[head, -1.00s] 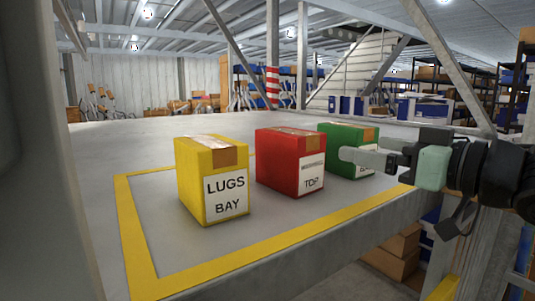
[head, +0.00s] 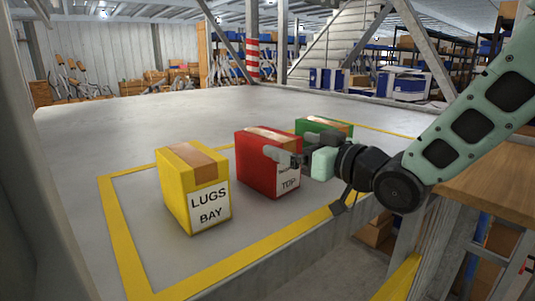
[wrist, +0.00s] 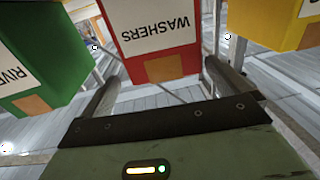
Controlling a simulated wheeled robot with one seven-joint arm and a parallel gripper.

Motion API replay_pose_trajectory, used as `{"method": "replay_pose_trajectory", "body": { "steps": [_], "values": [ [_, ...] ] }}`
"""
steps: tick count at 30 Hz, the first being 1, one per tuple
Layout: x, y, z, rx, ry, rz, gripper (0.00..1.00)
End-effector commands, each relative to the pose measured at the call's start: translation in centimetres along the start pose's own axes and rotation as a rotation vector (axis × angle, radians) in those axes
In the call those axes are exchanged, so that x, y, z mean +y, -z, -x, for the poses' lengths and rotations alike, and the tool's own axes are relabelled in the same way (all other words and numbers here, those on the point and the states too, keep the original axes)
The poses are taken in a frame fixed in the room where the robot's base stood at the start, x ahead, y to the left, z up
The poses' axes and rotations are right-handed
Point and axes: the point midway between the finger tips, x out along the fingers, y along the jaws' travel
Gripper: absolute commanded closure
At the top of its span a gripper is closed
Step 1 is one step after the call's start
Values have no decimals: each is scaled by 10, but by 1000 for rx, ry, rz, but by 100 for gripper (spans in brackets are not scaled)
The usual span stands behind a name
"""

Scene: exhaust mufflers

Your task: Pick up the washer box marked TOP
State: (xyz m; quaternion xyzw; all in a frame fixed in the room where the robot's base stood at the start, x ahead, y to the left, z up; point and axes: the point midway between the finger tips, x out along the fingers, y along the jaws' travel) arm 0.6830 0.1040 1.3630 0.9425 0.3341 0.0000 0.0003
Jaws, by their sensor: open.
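The red box (head: 253,167) stands on the grey table between a yellow and a green box. Its white label reads TOP in the head view; the line above is partly covered by my gripper. In the wrist view the red box (wrist: 165,69) appears upside down and its label reads WASHERS. My gripper (head: 285,157) is open at the label side of the red box. In the wrist view its two fingers (wrist: 163,76) lie to either side of the box's lower picture edge, with gaps visible. I cannot tell how deep the box sits between them.
The yellow box (head: 178,200), marked LUGS BAY, stands to the left with a gap. The green box (head: 312,124) stands close behind to the right, partly hidden. A yellow border line (head: 262,249) is on the table near its front edge. The table behind is clear.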

Motion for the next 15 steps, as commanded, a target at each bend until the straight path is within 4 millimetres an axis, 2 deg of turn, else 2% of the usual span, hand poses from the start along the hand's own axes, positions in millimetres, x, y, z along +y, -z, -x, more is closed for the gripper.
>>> {"method": "replay_pose_trajectory", "body": {
  "steps": [5,15],
  "values": [
    [-1,0,-8,0,0,-3,0],
    [-7,-5,-46,-1,1,-3,0]
  ]
}}
